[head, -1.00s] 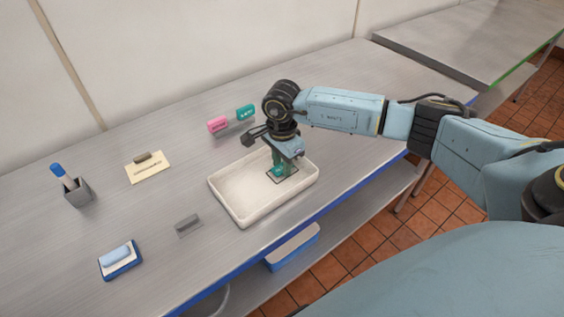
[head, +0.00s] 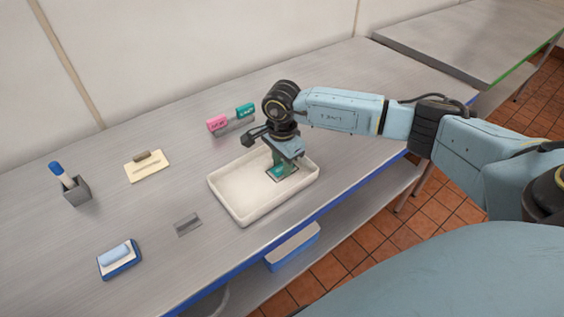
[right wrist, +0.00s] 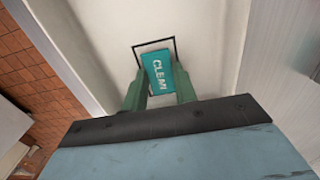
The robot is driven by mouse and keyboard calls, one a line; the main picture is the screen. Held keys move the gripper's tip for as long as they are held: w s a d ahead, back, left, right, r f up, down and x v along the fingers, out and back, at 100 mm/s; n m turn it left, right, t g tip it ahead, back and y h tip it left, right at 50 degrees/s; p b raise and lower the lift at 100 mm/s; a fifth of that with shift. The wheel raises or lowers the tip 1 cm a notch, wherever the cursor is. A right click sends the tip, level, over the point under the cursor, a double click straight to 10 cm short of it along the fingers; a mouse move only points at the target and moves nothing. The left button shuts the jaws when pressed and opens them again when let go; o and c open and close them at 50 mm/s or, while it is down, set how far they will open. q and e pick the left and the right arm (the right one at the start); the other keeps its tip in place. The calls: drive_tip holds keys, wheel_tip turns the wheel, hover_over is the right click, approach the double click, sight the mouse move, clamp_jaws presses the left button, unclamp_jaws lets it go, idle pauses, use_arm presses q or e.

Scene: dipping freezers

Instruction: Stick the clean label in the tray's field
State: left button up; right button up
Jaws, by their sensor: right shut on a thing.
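The teal clean label (right wrist: 158,73) with white lettering is held between the green fingers of my right gripper (right wrist: 160,92). In the head view the right gripper (head: 281,164) points down into the white tray (head: 240,190). The tray's field (right wrist: 174,50) is a dark rectangular outline on the tray floor. The label lies largely over the field, slightly turned against it, with its near end between the fingers. I cannot tell whether it touches the floor. In the head view the fingers partly hide the label and field. My left gripper is not in view.
A pink block (head: 217,124) and a teal block (head: 245,110) stand behind the tray. The bench's blue front edge runs close by the tray.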

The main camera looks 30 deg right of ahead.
drive_tip(key=o, duration=0.9)
drive_tip(key=shift+o, duration=0.2)
wheel_tip(320, 180, up, 13)
drive_tip(key=shift+r, duration=0.2)
